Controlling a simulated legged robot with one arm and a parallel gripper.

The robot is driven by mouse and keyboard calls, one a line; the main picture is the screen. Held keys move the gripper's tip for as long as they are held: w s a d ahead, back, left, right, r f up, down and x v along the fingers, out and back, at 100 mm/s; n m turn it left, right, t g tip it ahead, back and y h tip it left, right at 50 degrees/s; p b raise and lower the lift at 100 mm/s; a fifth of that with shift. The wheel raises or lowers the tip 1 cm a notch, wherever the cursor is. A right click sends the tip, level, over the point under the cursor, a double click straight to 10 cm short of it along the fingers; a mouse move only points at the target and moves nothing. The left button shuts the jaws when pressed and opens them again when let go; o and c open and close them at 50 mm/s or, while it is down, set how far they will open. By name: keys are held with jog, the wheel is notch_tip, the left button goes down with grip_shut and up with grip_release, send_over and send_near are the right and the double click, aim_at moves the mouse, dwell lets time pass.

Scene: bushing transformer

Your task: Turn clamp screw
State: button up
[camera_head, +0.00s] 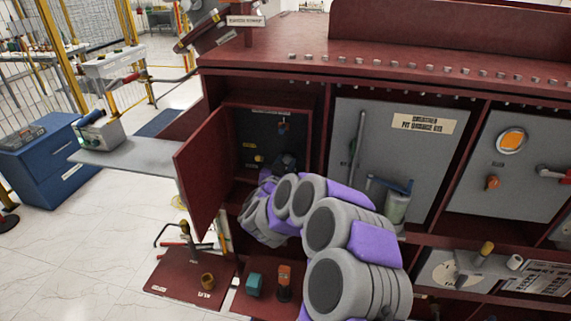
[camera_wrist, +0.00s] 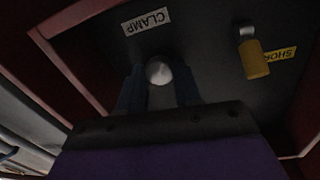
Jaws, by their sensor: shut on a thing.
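The clamp screw (camera_wrist: 159,71) shows in the wrist view as a round silver head below a white label reading CLAMP (camera_wrist: 146,22), on a dark panel. My gripper (camera_wrist: 159,88) has one dark finger on each side of the screw and is shut on it. In the head view, my gripper (camera_head: 286,163) reaches into the open red compartment (camera_head: 237,130), close to its dark back panel. The screw cannot be made out there, behind my gripper and arm.
A brass-coloured cylinder (camera_wrist: 254,58) sits beside a yellow label (camera_wrist: 283,62), right of the screw. The red compartment door (camera_head: 203,172) stands open to the left of my arm.

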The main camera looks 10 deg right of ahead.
jog(key=m+b, duration=0.1)
jog(key=m, duration=0.1)
jog(key=shift+a+m, duration=0.1)
jog(key=shift+m, duration=0.2)
jog(key=shift+r+m+b, duration=0.15)
jog(key=shift+m+b, duration=0.2)
jog(key=shift+m, duration=0.55)
jog(key=o, duration=1)
jog(key=shift+w, duration=0.1)
jog(key=shift+o, duration=0.2)
jog(key=p+v, duration=0.2)
jog(key=v, duration=1.5)
jog(key=shift+r, duration=0.1)
